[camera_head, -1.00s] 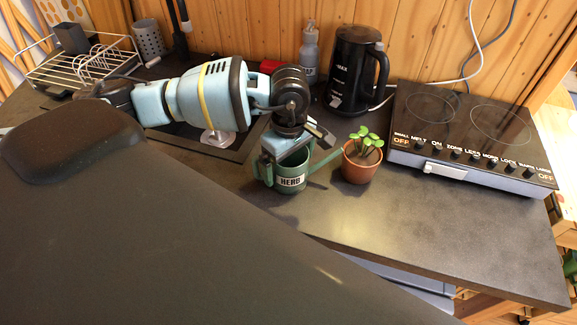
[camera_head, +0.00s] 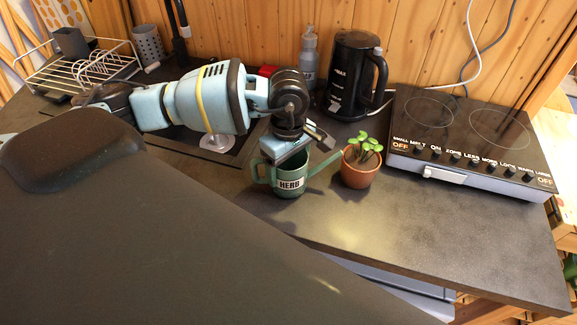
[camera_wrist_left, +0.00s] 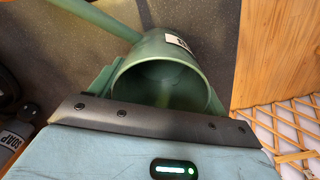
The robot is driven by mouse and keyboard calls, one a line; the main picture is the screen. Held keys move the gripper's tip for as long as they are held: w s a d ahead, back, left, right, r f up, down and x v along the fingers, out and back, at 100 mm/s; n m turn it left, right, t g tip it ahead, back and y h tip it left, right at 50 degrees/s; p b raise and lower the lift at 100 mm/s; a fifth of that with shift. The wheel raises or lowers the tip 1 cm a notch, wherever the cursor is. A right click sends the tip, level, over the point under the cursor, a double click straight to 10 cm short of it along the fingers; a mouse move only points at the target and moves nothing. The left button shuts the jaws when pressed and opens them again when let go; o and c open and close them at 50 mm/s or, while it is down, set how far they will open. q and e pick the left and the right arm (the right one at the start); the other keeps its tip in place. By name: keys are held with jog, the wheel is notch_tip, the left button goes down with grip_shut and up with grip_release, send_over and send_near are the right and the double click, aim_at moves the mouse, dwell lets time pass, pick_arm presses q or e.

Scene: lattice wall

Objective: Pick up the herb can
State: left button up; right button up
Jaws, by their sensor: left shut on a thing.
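The herb can (camera_head: 290,185) is a green watering can with a white HERB label and a spout pointing up to the right. It appears upright at the counter, left of the potted plant; I cannot tell whether its base touches the surface. My left gripper (camera_head: 285,155) is over it from above and shut on it. In the left wrist view the can's open round mouth and inner wall (camera_wrist_left: 165,80) fill the middle, just beyond the gripper's edge. The fingertips are mostly hidden. My right gripper is not in view.
A potted plant (camera_head: 360,165) stands close beside the spout. A black kettle (camera_head: 352,75) and a grey bottle (camera_head: 309,60) stand behind. A hob (camera_head: 465,140) is on the right, a dish rack (camera_head: 85,68) at the back left. The front counter (camera_head: 400,235) is clear.

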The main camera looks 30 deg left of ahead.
aim_at(293, 174)
pick_arm(q)
jog(key=shift+r, duration=0.45)
jog(key=shift+s+d+r, duration=0.1)
jog(key=shift+s+r, duration=0.05)
jog(key=shift+r, duration=0.4)
jog(key=shift+s+d+r, duration=0.1)
jog(key=shift+r, duration=0.4)
jog(key=s+d+r, duration=0.1)
jog(key=s+d, duration=0.5)
jog(key=s, duration=0.8)
jog(key=shift+d+r+b, duration=0.2)
jog(key=shift+b, duration=0.15)
jog(key=shift+w, duration=0.1)
jog(key=w+a+f+m, duration=0.1)
jog(key=w+a+m, duration=0.1)
jog(key=w+m, duration=0.8)
jog(key=shift+w+a+f+m, duration=0.3)
jog(key=shift+f+m, duration=0.1)
jog(key=shift+m, duration=2.1)
